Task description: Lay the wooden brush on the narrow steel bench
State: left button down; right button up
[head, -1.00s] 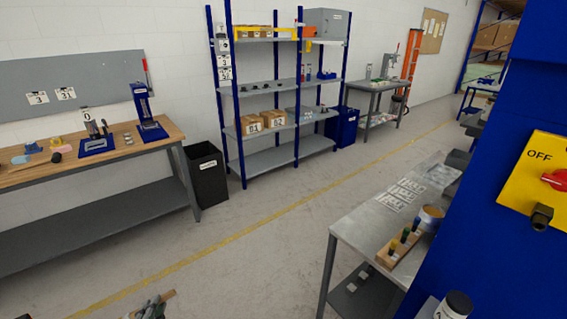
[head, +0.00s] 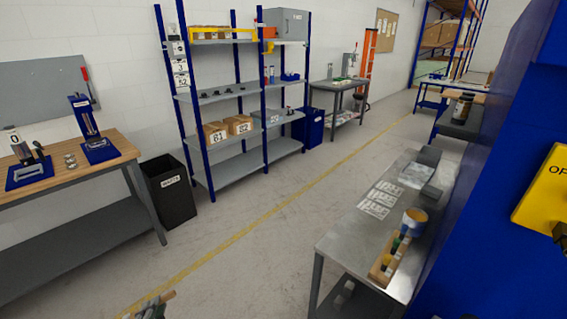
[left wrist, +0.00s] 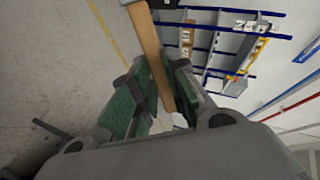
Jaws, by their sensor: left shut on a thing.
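My left gripper (head: 152,306) shows at the bottom edge of the head view, mostly cut off. In the left wrist view its green-padded fingers (left wrist: 156,88) are shut on the wooden handle of the brush (left wrist: 150,50). The brush's dark end is at the top edge of that view. The brush is held off the floor, apart from any bench. The narrow steel bench (head: 338,238) stands at the right of the head view, right of and beyond my left gripper. My right gripper is not in view.
Open floor lies left.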

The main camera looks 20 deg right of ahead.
aim_at(419, 196)
jog(key=i+j+z, duration=0.1)
jog(key=z, duration=0.4)
jog(key=i+j+z, duration=0.15)
jog(key=z, duration=0.35)
jog(key=i+j+z, duration=0.1)
jog(key=z, duration=0.4)
jog(key=j+z, duration=0.25)
jog(key=z, duration=0.25)
jog(key=j+z, duration=0.25)
jog(key=z, duration=0.25)
jog(key=j+z, duration=0.4)
jog(key=z, duration=0.2)
jog(key=k+j+z, duration=0.25)
jog(key=i+j, duration=0.05)
jog(key=i, duration=0.05)
